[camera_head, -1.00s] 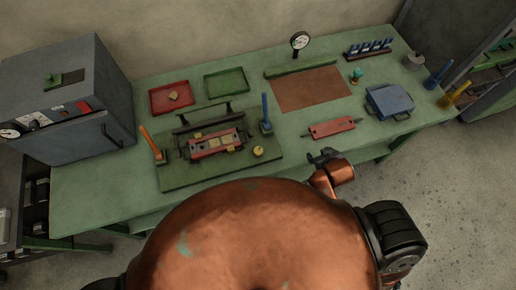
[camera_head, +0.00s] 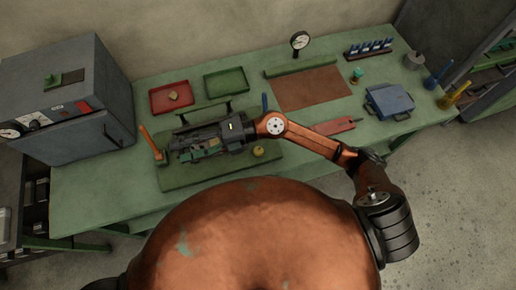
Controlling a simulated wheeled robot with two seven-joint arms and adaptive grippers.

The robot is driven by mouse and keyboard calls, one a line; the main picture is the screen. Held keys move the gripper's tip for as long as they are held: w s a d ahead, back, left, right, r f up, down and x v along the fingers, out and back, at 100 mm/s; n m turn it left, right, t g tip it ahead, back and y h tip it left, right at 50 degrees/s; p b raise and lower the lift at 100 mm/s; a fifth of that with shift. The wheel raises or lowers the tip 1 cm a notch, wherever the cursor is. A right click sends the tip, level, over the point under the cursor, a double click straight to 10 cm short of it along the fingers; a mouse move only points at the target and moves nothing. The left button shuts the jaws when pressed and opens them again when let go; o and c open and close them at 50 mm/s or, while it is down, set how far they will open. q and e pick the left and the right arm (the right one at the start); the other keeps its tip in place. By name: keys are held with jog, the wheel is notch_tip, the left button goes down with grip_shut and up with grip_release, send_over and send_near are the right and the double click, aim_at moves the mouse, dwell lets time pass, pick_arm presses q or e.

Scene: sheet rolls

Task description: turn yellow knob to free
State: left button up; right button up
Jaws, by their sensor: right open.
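A small round yellow knob (camera_head: 258,151) shows at the front right of the dark green base plate (camera_head: 183,179) of the roll machine. My right arm reaches in from the right, just behind the knob. My right gripper (camera_head: 179,151) is open over the machine's rollers and red block, left of the knob and apart from it. The gripper and forearm hide most of the rollers and block. An orange lever (camera_head: 148,140) stands at the left of the base, and only the top of a blue lever (camera_head: 264,103) shows behind my arm. My left gripper is not in view.
A red tray (camera_head: 172,98) and a green tray (camera_head: 227,82) lie behind the machine. A grey cabinet (camera_head: 60,90) stands left. A red tool (camera_head: 338,126), partly covered by my arm, and a blue box (camera_head: 389,101) lie right. A dial gauge (camera_head: 299,41) stands at the back.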

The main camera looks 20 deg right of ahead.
notch_tip(320, 180, down, 8)
jog(key=s+d+n+g+h, duration=0.1)
jog(key=n+g+h, duration=0.1)
jog(key=h, duration=0.2)
jog(key=t+h, duration=0.2)
jog(key=h, duration=1.1)
send_over(258, 150)
jog(key=shift+m, duration=0.3)
notch_tip(258, 150, down, 14)
jog(key=shift+s+a+r, duration=0.1)
jog(key=shift+s+r, duration=0.05)
jog(key=shift+r, duration=0.1)
jog(key=shift+d+f, duration=0.25)
jog(key=shift+f, duration=3.55)
jog(key=shift+c, duration=0.6)
jog(key=c, duration=1)
